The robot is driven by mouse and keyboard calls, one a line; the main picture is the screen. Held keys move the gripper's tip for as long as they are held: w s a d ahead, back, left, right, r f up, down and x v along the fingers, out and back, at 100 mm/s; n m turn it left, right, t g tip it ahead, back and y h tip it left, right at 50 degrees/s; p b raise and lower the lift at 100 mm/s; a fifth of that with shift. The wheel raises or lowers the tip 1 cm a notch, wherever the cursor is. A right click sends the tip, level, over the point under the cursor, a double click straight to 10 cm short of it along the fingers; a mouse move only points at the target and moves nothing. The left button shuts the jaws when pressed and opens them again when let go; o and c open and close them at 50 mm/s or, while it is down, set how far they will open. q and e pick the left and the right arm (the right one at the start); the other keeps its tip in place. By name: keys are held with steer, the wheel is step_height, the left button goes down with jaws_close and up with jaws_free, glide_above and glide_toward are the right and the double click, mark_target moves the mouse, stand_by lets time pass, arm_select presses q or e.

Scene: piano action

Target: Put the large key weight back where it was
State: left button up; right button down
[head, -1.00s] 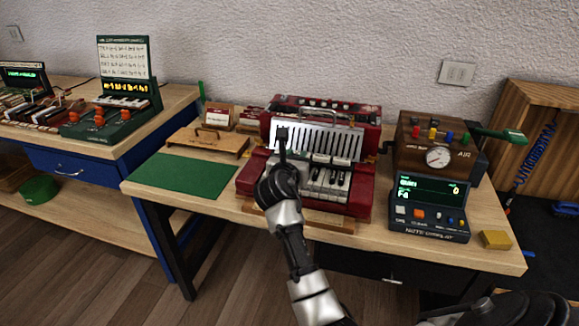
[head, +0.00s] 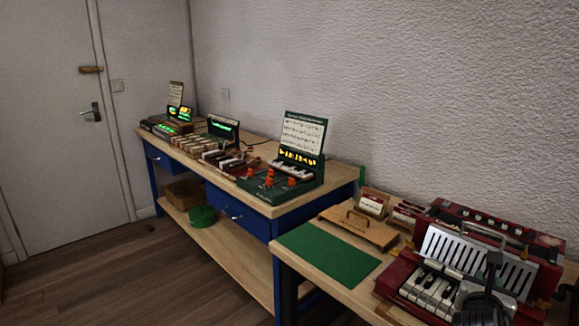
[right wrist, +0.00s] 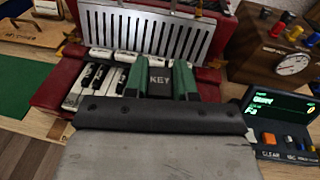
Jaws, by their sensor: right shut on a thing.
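My right gripper (right wrist: 159,64) is shut on a dark block lettered KEY, the key weight (right wrist: 160,77), which sits between its two green fingers in the right wrist view. It is over the right part of the piano keys (right wrist: 98,80) of the red accordion; I cannot tell whether the weight touches them. In the head view my right gripper (head: 493,262) is at the bottom right, in front of the accordion (head: 395,277), and the weight cannot be made out. My left gripper is not in view.
Left of the accordion are a green mat (head: 328,251), a wooden board with a handle (head: 358,229) and card holders (head: 371,204). A blue bench (head: 240,225) with several keyboard devices stands farther left. A console with a green display (right wrist: 277,107) is right of the accordion.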

steer(key=s+a+f+n+t+y+p, duration=0.1)
steer(key=s+a+n+y, duration=0.3)
steer(key=s+a, duration=0.4)
steer(key=s+a+f+n+t+y+p, duration=0.1)
steer(key=s+a+n+t+y+p, duration=0.2)
steer(key=a, duration=1.2)
steer(key=s+n+y, duration=0.1)
steer(key=s+y, duration=0.2)
steer(key=s, duration=0.1)
steer(key=shift+s+a+y+p, duration=0.4)
steer(key=shift+d+f, duration=0.1)
steer(key=shift+d, duration=0.05)
